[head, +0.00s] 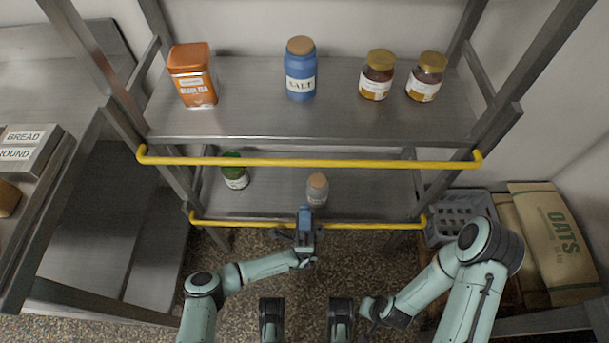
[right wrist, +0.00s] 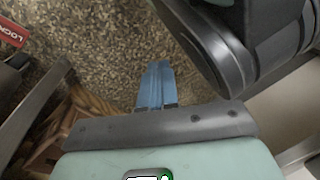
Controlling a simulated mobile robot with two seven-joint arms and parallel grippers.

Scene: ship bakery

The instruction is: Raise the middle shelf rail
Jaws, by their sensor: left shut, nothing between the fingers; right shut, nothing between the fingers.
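A steel shelf rack stands ahead with two yellow rails across its front in the head view. The upper rail (head: 330,162) runs just below the front edge of the upper visible shelf. The lower rail (head: 250,223) runs along the front of the lower visible shelf. Both look level. My left gripper (head: 304,212) is shut and empty; its blue fingers overlap the middle of the lower rail, and I cannot tell whether they touch it. My right gripper (right wrist: 157,70) is shut and empty in the right wrist view, with speckled floor behind its fingers and no rail near.
An orange tin (head: 193,75), a blue salt jar (head: 300,70) and two gold-lidded jars stand on the upper shelf (head: 240,115). A green-lidded jar (head: 235,172) and a cork-topped jar (head: 317,190) stand below. A grey crate (head: 458,212) and an oats sack (head: 555,240) are at right.

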